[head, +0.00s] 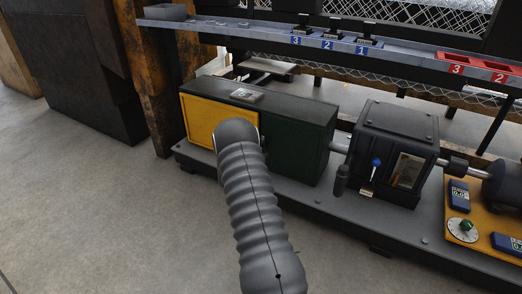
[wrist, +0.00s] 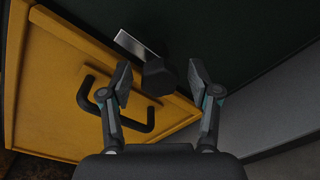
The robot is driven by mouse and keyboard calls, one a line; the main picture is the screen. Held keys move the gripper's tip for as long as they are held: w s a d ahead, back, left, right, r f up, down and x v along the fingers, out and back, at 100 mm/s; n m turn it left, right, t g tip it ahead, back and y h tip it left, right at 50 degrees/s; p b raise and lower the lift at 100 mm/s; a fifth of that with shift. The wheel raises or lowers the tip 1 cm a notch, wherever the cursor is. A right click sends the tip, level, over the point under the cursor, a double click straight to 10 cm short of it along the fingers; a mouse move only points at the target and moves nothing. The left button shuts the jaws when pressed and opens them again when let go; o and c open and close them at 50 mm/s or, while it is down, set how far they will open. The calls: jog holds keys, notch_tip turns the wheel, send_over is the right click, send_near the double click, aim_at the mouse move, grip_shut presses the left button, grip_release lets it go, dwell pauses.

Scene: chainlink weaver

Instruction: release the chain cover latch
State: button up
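The yellow chain cover (head: 203,122) forms the left front of a dark green housing (head: 296,145) in the head view. In the wrist view the yellow cover (wrist: 60,75) fills the left, with a black bar handle (wrist: 138,127) on it. The latch (wrist: 154,78), a dark knob with a bare metal strip (wrist: 135,45), sits at the boundary between the yellow cover and the dark green panel. My gripper (wrist: 160,72) is open, with one finger on each side of the knob. I cannot tell whether either finger touches it. In the head view my ribbed arm hides the gripper and latch.
A black gearbox (head: 397,145) with a blue-tipped lever (head: 375,164) stands right of the housing. A yellow control panel (head: 463,212) with a dial is further right. A shelf rail (head: 240,30) runs above. The concrete floor (head: 110,220) at left is clear.

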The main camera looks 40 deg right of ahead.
jog(key=v, duration=1.1)
jog(key=shift+a, duration=0.1)
